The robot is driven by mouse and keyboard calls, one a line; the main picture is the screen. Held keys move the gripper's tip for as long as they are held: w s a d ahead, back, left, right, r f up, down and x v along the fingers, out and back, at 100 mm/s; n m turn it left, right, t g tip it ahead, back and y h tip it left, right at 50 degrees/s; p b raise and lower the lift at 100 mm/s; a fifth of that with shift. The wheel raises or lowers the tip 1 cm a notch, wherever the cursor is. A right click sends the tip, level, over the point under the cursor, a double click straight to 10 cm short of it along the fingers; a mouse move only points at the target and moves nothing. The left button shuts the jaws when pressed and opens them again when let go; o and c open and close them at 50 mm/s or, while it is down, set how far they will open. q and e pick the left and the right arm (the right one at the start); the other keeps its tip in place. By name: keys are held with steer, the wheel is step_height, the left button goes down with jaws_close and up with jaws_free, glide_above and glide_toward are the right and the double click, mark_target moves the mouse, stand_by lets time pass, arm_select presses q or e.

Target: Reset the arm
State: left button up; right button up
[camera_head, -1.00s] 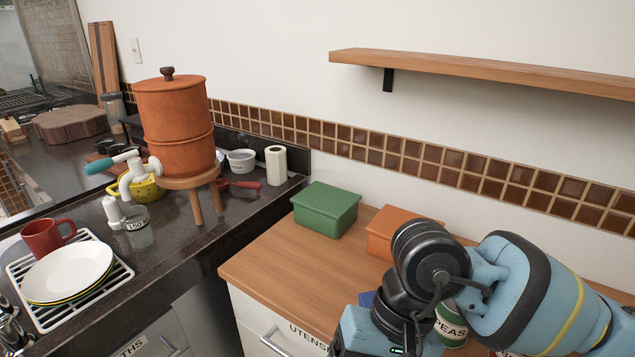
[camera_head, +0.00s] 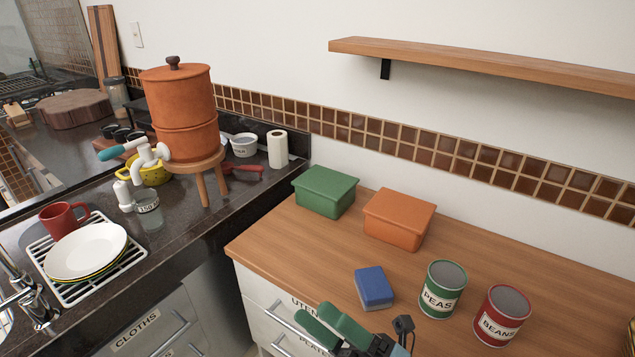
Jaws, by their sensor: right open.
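My right gripper (camera_head: 322,325) is at the bottom edge of the head view, low in front of the wooden counter's drawers. Its green-padded fingers show, apart and empty. Part of my right arm shows beside it, and the rest is cut off by the frame. The gripper is nearer to me than the blue sponge-like block (camera_head: 374,288) and does not appear to touch anything. My left gripper is not in view.
On the wooden counter (camera_head: 290,248) stand a green box (camera_head: 325,192), an orange box (camera_head: 398,220), a peas can (camera_head: 442,289) and a beans can (camera_head: 502,315). An orange water dispenser (camera_head: 178,100) and a dish rack with plates (camera_head: 86,250) are at left. A shelf (camera_head: 480,66) hangs above.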

steer(key=s+d+f+m+t+h, duration=0.1)
steer(key=d+f+m+t+h, duration=0.1)
steer(key=d+f+m+h, duration=0.4)
steer(key=s+d+f+m+t+h+p, duration=0.1)
steer(key=d+f+m+h, duration=0.1)
steer(key=f+m+h, duration=0.45)
steer(key=s+d+f+m+t+h, duration=0.1)
steer(key=d+f+m+t+h, duration=0.2)
steer(key=f+m, duration=0.6)
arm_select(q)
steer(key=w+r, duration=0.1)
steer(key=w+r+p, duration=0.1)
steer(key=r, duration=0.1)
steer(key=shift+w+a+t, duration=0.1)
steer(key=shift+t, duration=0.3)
arm_select(e)
steer(key=s+d+f+m+g+h, duration=0.2)
steer(key=s+d+f+m+g, duration=0.2)
steer(key=s, duration=0.4)
steer(key=s+d+f+m+g+h, duration=0.2)
steer(key=s+d+f+m+g, duration=0.1)
steer(key=s+f+m, duration=0.3)
step_height(320, 180, down, 3)
steer(key=shift+s+d+r+g, duration=0.15)
steer(key=shift+s+d+g, duration=0.25)
steer(key=shift+s+d, duration=0.55)
steer(key=shift+s+a, duration=0.25)
